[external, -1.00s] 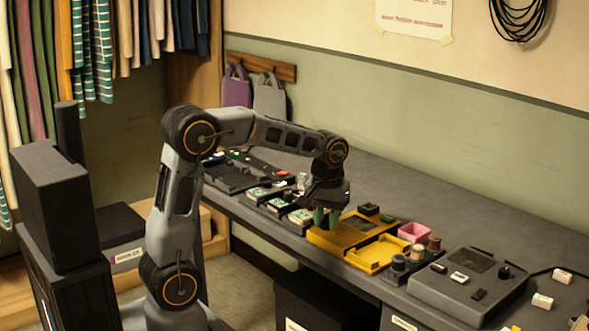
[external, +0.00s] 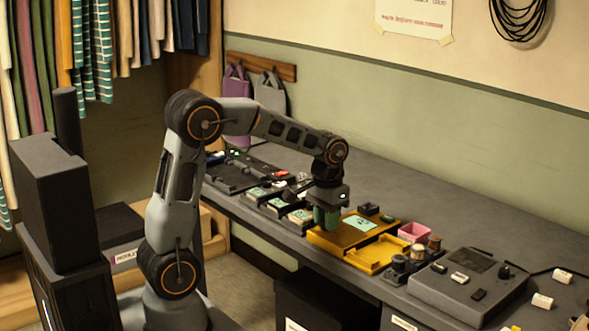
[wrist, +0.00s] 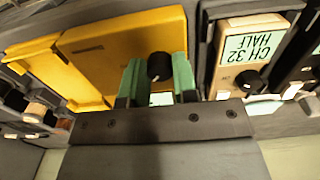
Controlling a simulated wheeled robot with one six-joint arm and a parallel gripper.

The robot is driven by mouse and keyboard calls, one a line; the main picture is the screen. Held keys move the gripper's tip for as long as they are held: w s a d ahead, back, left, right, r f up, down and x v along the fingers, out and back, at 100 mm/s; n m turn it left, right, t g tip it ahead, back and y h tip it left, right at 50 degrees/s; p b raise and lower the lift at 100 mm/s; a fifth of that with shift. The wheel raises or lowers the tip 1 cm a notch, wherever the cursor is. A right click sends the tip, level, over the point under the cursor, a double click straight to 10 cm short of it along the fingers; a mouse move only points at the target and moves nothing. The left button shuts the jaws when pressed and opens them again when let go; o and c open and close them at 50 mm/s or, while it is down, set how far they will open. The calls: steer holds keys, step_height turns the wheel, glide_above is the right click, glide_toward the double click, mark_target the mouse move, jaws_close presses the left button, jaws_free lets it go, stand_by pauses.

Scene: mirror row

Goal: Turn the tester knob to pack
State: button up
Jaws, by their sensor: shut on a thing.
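The yellow tester (external: 332,241) sits on the grey bench, below my gripper. Its small screen (external: 359,223) is lit pale green; the writing is too small to read. In the wrist view the yellow body (wrist: 152,40) carries a round black knob (wrist: 160,66) with a pale pointer mark. My gripper (external: 327,216) points down over the tester's near left part. In the wrist view its green fingers (wrist: 159,78) stand on both sides of the knob and are shut on it. The knob is hidden by the fingers in the external view.
A tan unit (wrist: 229,55) with a lit "CH 32 HALF" screen and its own black knob stands beside the tester. A pink bin (external: 413,231), spools (external: 433,242) and a grey console (external: 465,287) stand to the right.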

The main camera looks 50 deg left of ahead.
steer(key=o, duration=0.9)
step_height(320, 180, up, 14)
steer(key=p, duration=0.2)
steer(key=shift+f+p, duration=0.1)
steer(key=shift+p, duration=0.25)
